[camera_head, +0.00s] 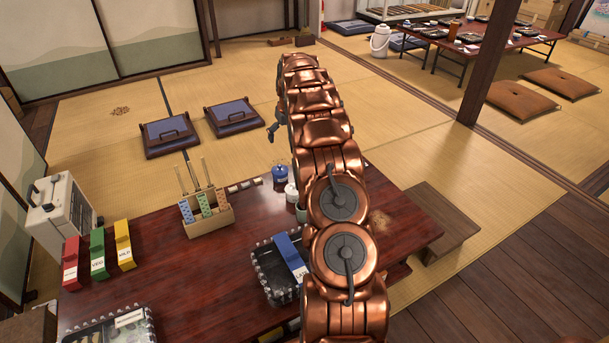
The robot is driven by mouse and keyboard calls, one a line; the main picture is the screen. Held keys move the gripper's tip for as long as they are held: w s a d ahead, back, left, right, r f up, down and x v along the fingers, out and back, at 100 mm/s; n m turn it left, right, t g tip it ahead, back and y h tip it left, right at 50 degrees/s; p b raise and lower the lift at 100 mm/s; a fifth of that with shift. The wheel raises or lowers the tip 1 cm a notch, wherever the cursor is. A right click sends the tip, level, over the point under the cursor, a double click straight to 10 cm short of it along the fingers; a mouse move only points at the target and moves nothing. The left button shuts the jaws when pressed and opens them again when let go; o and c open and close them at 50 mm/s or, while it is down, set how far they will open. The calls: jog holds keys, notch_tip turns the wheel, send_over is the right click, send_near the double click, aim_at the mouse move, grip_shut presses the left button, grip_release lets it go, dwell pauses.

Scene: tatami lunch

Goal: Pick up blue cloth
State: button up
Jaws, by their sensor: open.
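No thing shows clearly as a blue cloth. A small blue item (279,174) stands at the table's far edge beside a white pot; I cannot tell what it is. A blue lettered piece (290,251) leans on a black-edged tray near my arm. My copper arm runs up the middle of the view and hides part of the table and floor. My gripper (273,131) shows only in part, as dark grey fingers left of the arm. It is open, and nothing shows in it.
The dark red table (160,240) holds a wooden caddy (210,219), red, green and yellow lettered pieces, and trays. Two dark blue flat pieces (168,133) with black handles lie on the tatami.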

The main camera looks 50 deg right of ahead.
jog(key=shift+t, duration=0.7)
jog(key=d+f+b, duration=0.1)
jog(key=d+f, duration=0.2)
jog(key=f, duration=0.1)
jog(key=d+f+b, duration=0.2)
jog(key=d+f, duration=0.2)
jog(key=f, duration=0.1)
jog(key=d+f+b, duration=0.2)
jog(key=d+f, duration=0.1)
jog(key=f, duration=0.1)
jog(key=shift+s+d+f, duration=0.1)
jog(key=shift+d+f, duration=0.2)
jog(key=shift+b+x, duration=0.5)
jog(key=shift+x, duration=0.7)
jog(key=shift+d+f+b, duration=0.1)
jog(key=shift+f+b, duration=0.35)
jog(key=shift+f, duration=0.3)
jog(key=shift+d+f+b, duration=0.15)
jog(key=shift+f+b, duration=0.3)
jog(key=shift+f, duration=0.3)
jog(key=shift+w+f, duration=0.2)
jog(key=shift+f, duration=0.15)
jog(key=shift+b+x, duration=0.4)
jog(key=shift+x, duration=0.35)
jog(key=shift+d, duration=0.15)
jog(key=shift+c, duration=0.2)
jog(key=c, duration=0.7)
